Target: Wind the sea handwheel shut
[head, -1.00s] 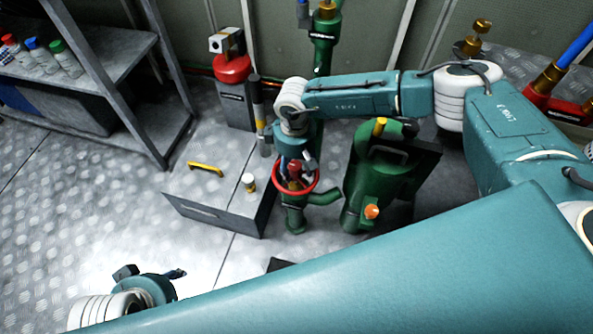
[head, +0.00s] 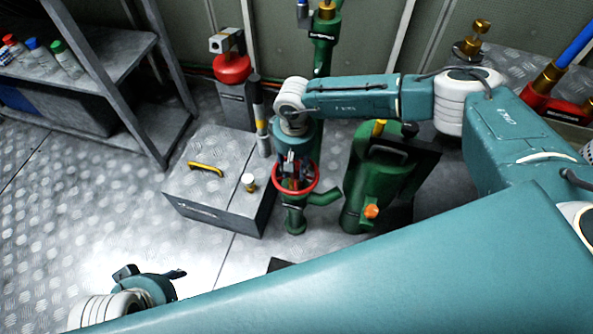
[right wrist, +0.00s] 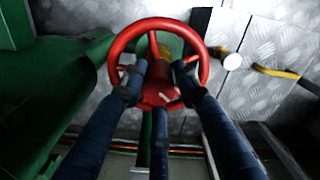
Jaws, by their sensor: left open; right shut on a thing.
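The red sea handwheel (head: 313,188) sits on top of a green valve body (head: 294,217) in the middle of the head view. It fills the centre of the right wrist view (right wrist: 119,47), with its hub and spokes showing. My right gripper (head: 295,177) reaches down from above and is shut on the handwheel. In the right wrist view its dark blue fingers (right wrist: 160,88) close around the hub inside the rim. My left gripper (head: 150,274) is open and empty at the lower left, far from the wheel.
A grey box with a yellow handle (head: 206,169) and a small white-capped jar (head: 249,182) stands left of the valve. A green canister (head: 375,180) stands close on the right. A red-topped unit (head: 232,69) and shelves (head: 105,55) are behind left.

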